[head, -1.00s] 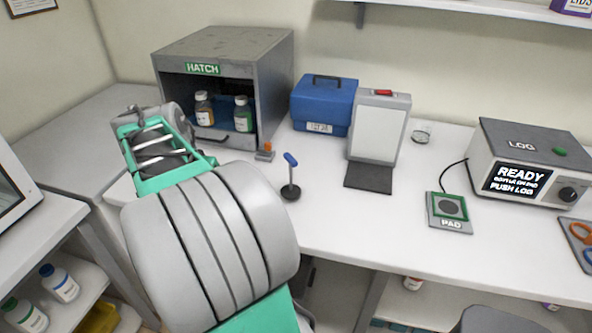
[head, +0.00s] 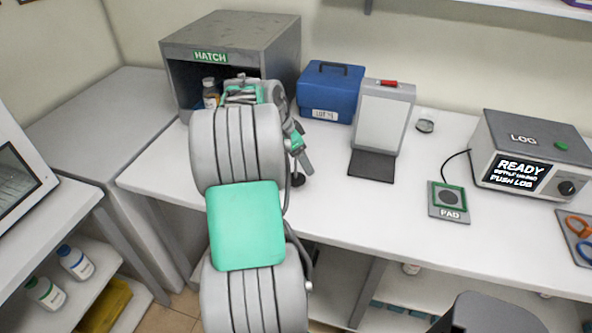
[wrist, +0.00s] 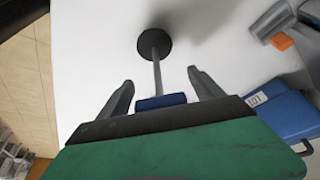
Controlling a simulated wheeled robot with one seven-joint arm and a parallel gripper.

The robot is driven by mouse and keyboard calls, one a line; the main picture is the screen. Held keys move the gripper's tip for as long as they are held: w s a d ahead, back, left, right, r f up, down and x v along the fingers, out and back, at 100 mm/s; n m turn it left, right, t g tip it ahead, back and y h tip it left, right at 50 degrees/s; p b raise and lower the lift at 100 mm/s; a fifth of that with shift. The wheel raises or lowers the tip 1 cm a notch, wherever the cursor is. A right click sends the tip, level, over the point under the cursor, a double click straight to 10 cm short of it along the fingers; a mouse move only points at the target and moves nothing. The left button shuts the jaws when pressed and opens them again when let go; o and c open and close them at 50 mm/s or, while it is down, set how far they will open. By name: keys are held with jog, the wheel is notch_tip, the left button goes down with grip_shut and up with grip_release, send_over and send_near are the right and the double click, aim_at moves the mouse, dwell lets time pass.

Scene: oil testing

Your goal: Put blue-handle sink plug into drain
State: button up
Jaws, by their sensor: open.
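The sink plug has a dark round base, a thin grey stem and a blue handle. It stands on the white counter, and in the wrist view its handle (wrist: 161,102) is between the two fingers of my gripper (wrist: 161,77). The fingers are open, with gaps on both sides of the handle. In the head view only the dark base of the plug (head: 298,180) shows under my gripper (head: 305,165); my arm hides the rest. No drain can be made out in either view.
The grey hatch box (head: 232,35) stands behind my arm, with a blue case (head: 331,92) to its right. A clipboard-like stand (head: 384,120), a pad (head: 449,201) and the LOG device (head: 530,150) stand further right. The counter front (head: 370,220) is clear.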

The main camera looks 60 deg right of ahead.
jog(key=shift+c, duration=0.6)
jog(key=shift+r, duration=0.1)
jog(key=c, duration=1.5)
